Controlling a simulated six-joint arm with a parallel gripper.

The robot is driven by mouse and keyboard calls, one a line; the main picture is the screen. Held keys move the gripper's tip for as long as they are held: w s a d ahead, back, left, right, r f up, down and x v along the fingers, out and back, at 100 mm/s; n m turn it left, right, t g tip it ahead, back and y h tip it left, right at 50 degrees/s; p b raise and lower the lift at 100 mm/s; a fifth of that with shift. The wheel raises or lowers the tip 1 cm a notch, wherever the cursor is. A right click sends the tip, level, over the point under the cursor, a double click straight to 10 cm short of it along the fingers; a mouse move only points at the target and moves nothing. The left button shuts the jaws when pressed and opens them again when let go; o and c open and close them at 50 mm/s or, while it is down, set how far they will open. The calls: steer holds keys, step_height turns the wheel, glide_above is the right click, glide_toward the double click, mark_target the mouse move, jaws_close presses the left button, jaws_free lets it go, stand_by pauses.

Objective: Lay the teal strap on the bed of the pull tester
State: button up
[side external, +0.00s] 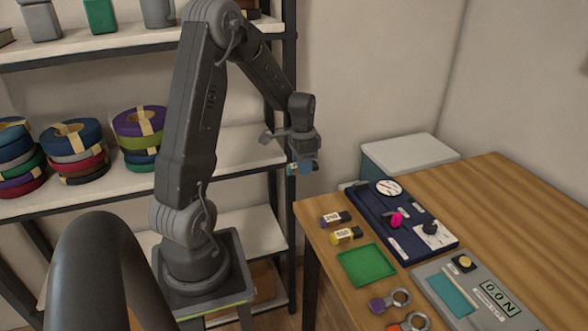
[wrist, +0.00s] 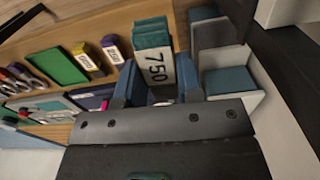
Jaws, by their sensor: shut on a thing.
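My gripper (side external: 303,167) is up in the air to the left of the table, apart from it, in the side view. It is shut on the teal strap, a folded bundle with a white band reading 750; the strap (wrist: 152,38) shows between the blue fingers in the wrist view. In the side view only a small teal bit of it shows under the fingers. The pull tester (side external: 425,277) is a grey unit at the table's front right, with a flat teal bed (side external: 453,293), a yellow knob and a 0.0N display. The bed looks bare.
A purple strap (side external: 335,219) and a yellow strap (side external: 345,235) lie beside a green tray (side external: 366,264). A dark blue board (side external: 373,217) with several fittings lies behind. Ring-handled tools (side external: 390,301) lie left of the tester. The table's right side (side external: 500,200) is clear.

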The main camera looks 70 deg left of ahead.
steer(key=w+d+r+m, duration=0.2)
steer(key=w+d+r, duration=0.1)
steer(key=w+d, duration=0.55)
steer(key=w+d+r+m, duration=0.25)
steer(key=w+d, duration=0.25)
steer(key=d, duration=0.6)
steer(key=m, duration=1.2)
glide_toward(371, 200)
steer(key=shift+s+d+f, duration=0.1)
steer(key=shift+d+f, duration=0.2)
steer(key=shift+d, duration=0.1)
steer(key=shift+a+f+m, duration=0.45)
steer(key=shift+f, duration=2.6)
steer(key=shift+f, duration=0.25)
steer(key=o, duration=1)
